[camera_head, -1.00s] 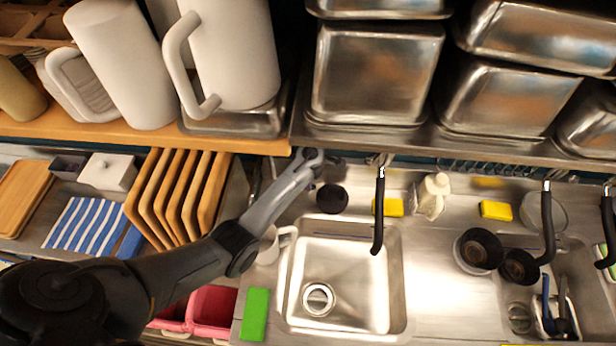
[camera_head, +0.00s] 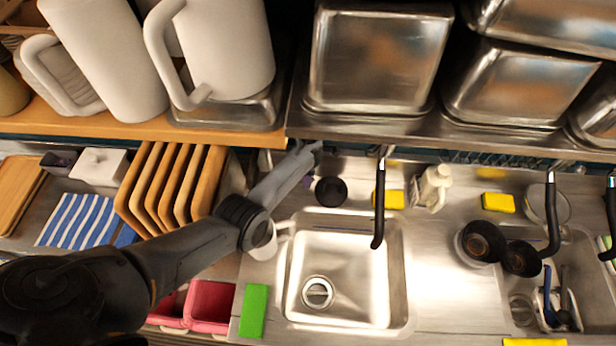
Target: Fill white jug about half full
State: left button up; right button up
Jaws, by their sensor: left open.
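A small white jug (camera_head: 264,248) with a handle stands at the left edge of the sink (camera_head: 345,270). My left forearm hides part of it. A black tap spout (camera_head: 379,205) hangs over the back right part of the sink basin. The basin looks empty, with a round drain at its lower left. My left gripper (camera_head: 312,150) is open and empty. It is beyond the jug, near the shelf edge and behind the sink, apart from the jug. My right gripper is not in view. The inside of the small jug is hidden.
Large white jugs (camera_head: 222,50) and steel containers (camera_head: 378,60) stand on the shelf above. Wooden boards (camera_head: 165,190) stand in a rack left of my arm. A black round object (camera_head: 330,191), yellow sponges (camera_head: 498,203) and a green sponge (camera_head: 253,311) lie around the sink.

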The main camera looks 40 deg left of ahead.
pick_arm(q)
jog(key=shift+f, duration=0.25)
grip_shut()
